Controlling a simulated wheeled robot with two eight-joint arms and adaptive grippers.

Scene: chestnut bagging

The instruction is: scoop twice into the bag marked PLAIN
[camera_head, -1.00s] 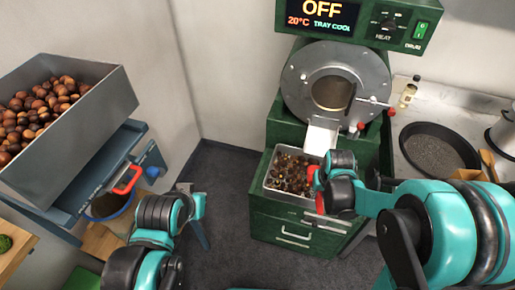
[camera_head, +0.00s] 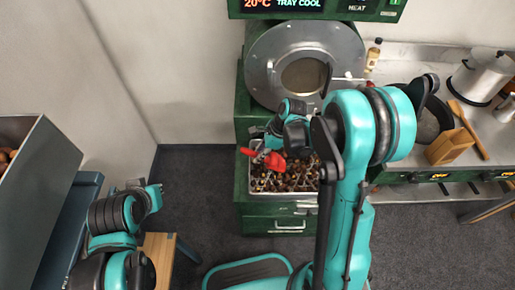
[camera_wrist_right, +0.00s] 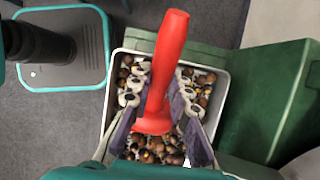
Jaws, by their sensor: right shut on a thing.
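My right gripper (camera_head: 270,157) is over the metal tray (camera_head: 251,188) of chestnuts (camera_head: 288,180) in front of the roaster. It is shut on a red handle (camera_head: 258,152), apparently a scoop's. In the right wrist view the handle (camera_wrist_right: 168,60) stands between the fingers (camera_wrist_right: 160,100), above the chestnuts (camera_wrist_right: 150,148) in the tray (camera_wrist_right: 222,95). No scoop bowl can be made out. My left gripper (camera_head: 152,192) is at the lower left, away from the tray; its finger opening cannot be made out. No bag marked PLAIN is visible.
The green roaster (camera_head: 240,115) with its round drum door (camera_head: 302,75) stands behind the tray. A steel counter (camera_head: 420,60) at right holds a dark pan, a wooden block (camera_head: 452,148) and a metal pot (camera_head: 480,78). A grey bin (camera_head: 45,165) is at far left.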

